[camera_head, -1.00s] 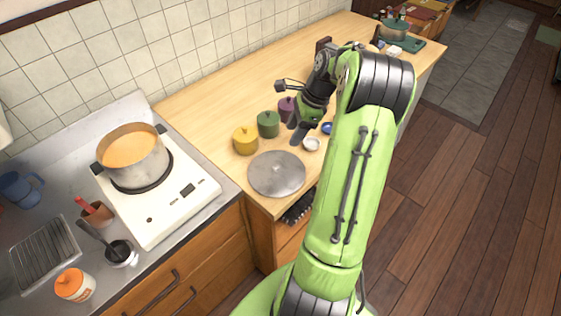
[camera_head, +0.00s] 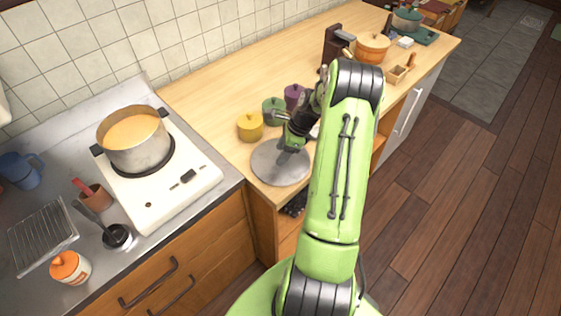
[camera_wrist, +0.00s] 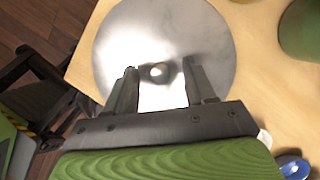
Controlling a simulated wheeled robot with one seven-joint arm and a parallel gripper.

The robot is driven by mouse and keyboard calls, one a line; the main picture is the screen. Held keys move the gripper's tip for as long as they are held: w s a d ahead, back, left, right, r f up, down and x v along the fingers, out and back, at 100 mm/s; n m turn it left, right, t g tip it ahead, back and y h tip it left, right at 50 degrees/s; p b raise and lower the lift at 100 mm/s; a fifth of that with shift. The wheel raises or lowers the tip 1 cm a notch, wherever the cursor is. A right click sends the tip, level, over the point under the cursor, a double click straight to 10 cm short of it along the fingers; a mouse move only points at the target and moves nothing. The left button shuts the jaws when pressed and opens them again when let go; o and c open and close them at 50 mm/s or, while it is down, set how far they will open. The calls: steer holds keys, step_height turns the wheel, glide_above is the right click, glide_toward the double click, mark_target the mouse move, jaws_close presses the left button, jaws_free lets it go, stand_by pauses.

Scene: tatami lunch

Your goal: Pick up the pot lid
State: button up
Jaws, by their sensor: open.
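The pot lid (camera_head: 266,166) is a flat, round, silver metal disc lying on the wooden counter near its front edge. In the wrist view the lid (camera_wrist: 208,42) fills the upper middle, with a small knob (camera_wrist: 157,71) at its centre. My gripper (camera_head: 285,158) is over the lid in the head view. In the wrist view my gripper (camera_wrist: 158,90) is open, with one finger on each side of the knob as seen from above. Whether the fingers touch the lid or the knob cannot be told.
Yellow (camera_head: 250,127), green (camera_head: 273,110) and purple (camera_head: 294,97) lidded pots stand behind the lid. A pot of orange soup (camera_head: 136,145) sits on the white stove (camera_head: 180,190) at left. The counter (camera_head: 215,103) behind is largely clear. A small blue item (camera_wrist: 293,168) lies at lower right.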

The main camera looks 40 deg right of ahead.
jaws_close()
stand_by(0.3)
